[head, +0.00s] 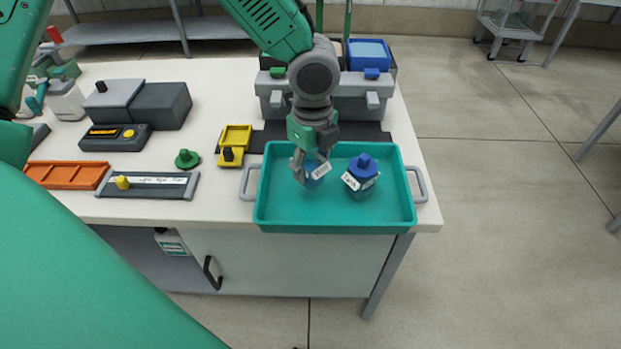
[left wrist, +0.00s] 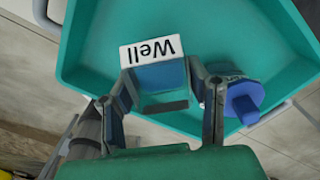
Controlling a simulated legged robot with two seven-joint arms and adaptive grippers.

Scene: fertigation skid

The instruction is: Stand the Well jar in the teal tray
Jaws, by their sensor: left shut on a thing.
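The Well jar (left wrist: 160,75) shows its white "Well" label in the left wrist view, between the two fingers of my left gripper (left wrist: 160,86). In the head view the jar (head: 317,172) is a small blue body with a white label, partly hidden by the gripper (head: 307,165). My left gripper is shut on it, over the left part of the teal tray (head: 290,212). I cannot tell whether the jar touches the tray floor. My right gripper is not in view.
A second jar (head: 360,178) with a blue lid stands in the tray, close to the right of the held jar; it also shows in the left wrist view (left wrist: 242,100). A grey toolbox (head: 345,97) stands behind the tray. The tray's front is clear.

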